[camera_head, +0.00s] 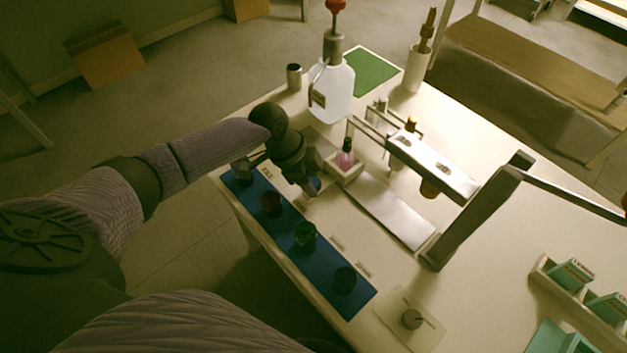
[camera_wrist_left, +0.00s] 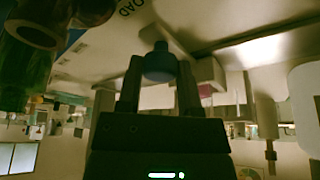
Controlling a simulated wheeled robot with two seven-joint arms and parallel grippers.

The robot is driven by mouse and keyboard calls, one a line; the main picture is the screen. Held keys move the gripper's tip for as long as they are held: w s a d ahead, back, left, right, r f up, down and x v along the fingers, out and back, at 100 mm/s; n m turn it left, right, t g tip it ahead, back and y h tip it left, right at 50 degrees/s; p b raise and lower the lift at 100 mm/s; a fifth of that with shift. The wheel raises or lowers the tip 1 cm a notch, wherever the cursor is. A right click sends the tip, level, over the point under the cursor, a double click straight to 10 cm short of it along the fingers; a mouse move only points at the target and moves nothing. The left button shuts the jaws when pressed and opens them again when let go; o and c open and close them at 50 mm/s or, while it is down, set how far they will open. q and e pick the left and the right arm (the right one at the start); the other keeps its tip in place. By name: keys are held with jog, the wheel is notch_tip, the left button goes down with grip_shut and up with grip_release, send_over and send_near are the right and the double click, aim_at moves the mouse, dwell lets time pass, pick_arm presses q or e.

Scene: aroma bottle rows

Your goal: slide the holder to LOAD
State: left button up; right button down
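The holder (camera_head: 345,174) is a small pale block on a flat metal rail (camera_head: 393,212). A small bottle of pink liquid with a dark cap (camera_head: 346,150) stands in it. A blue knob (camera_head: 315,184) shows at the holder's near-left side and also in the left wrist view (camera_wrist_left: 160,63). My left gripper (camera_head: 311,187) is at this knob, and its two fingers (camera_wrist_left: 160,85) are on both sides of it, filling the gap. Part of a LOAD label (camera_wrist_left: 131,7) shows in the left wrist view. My right gripper is not in view.
A blue strip (camera_head: 322,270) with several dark round bottles lies along the near edge. A large clear bottle (camera_head: 332,92) is behind the holder. Teal boxes (camera_head: 571,275) stand at the right.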

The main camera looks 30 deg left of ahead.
pick_arm(q)
jog(key=o, duration=0.4)
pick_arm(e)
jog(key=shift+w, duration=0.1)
pick_arm(q)
jog(key=shift+o, duration=0.2)
jog(key=p+v, duration=0.4)
jog(key=v, duration=0.5)
jog(key=shift+a+r, duration=0.15)
jog(key=shift+r, duration=0.25)
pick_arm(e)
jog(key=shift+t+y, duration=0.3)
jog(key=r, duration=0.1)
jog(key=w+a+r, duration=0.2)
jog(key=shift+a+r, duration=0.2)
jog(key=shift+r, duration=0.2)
pick_arm(q)
jog(key=shift+s, duration=0.1)
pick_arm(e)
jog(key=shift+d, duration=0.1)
